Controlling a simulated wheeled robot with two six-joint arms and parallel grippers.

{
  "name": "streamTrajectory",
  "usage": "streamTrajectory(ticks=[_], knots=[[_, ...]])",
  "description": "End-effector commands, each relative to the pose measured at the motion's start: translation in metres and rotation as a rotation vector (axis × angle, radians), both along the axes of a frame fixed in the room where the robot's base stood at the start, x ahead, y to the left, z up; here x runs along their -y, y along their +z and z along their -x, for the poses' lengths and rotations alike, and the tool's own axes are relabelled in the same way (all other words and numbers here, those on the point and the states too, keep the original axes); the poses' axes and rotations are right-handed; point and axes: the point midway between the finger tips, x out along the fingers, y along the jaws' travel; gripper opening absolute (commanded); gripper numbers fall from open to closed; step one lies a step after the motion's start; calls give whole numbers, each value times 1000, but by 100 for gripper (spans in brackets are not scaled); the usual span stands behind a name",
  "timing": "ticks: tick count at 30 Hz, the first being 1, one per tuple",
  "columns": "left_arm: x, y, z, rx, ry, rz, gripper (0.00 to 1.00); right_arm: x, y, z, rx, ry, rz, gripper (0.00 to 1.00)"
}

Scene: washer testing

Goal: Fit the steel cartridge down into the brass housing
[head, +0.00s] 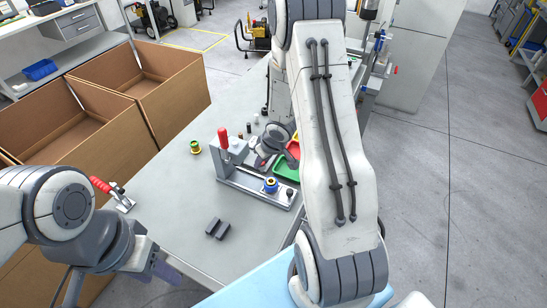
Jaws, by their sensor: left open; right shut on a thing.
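A brass-coloured part with a blue top (271,185), which looks like the brass housing, sits upright on the base plate of a grey fixture (228,160) with a red handle. My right gripper (260,162) is beside the fixture's upright block, behind and a little left of this part. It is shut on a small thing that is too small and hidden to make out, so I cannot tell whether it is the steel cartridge. My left gripper (165,271) is open and empty at the table's front left, well apart from the fixture.
A yellow-green ringed part (195,147) stands left of the fixture. A dark grey block (217,228) lies in front. A red-handled clamp (113,193) is at the left edge. Green (287,168) and red trays lie beyond the fixture. Cardboard boxes (85,142) stand left of the table.

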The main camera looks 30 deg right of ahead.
Motion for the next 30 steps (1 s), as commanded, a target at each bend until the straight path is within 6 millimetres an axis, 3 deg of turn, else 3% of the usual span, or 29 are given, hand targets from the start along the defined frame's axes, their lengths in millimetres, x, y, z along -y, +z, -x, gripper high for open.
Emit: streamTrajectory(ticks=[3, 7, 14, 24, 30], knots=[[0, 5, 0, 0, 0, 0, 50, 17, 1, 8, -8, 24, -5, 0], [0, 5, 0, 0, 1, 0, 50, 24, -1, 14, -14, 43, -9, 0], [0, -6, 0, 0, 0, 0, 50, 25, -11, 15, -16, 49, -9, 0], [0, -39, 0, 0, -2, 0, 50, 25, -40, 15, -15, 50, -9, 0], [0, -45, 0, 0, -2, 0, 50, 25, -46, 15, -16, 50, -9, 0]])
